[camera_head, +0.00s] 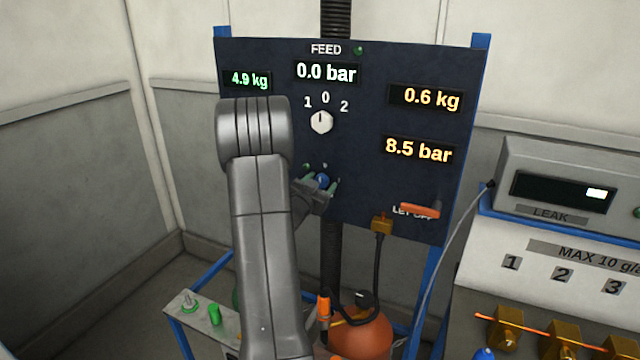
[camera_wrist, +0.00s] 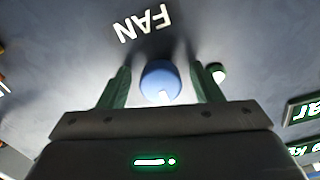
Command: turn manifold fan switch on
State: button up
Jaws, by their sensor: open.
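The fan switch is a round blue knob (camera_wrist: 160,80) with a pale mark on its lower edge, on the dark panel below an upside-down FAN label (camera_wrist: 145,23) in the wrist view. My gripper (camera_wrist: 160,74) is open, with one green finger on each side of the knob. I cannot tell whether the fingers touch it. In the head view my gripper (camera_head: 321,186) is at the panel's lower left, and my arm hides part of the panel. A small green lamp (camera_wrist: 218,72) sits right of the knob in the wrist view.
A white FEED knob (camera_head: 321,122) is above, pointing near 0. An orange LET OFF lever (camera_head: 420,210) is at lower right. An orange ball-shaped vessel (camera_head: 362,336) and a hose stand below. The LEAK meter bench (camera_head: 550,225) is at right.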

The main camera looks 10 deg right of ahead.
jog(key=shift+c, duration=0.5)
jog(key=c, duration=0.9)
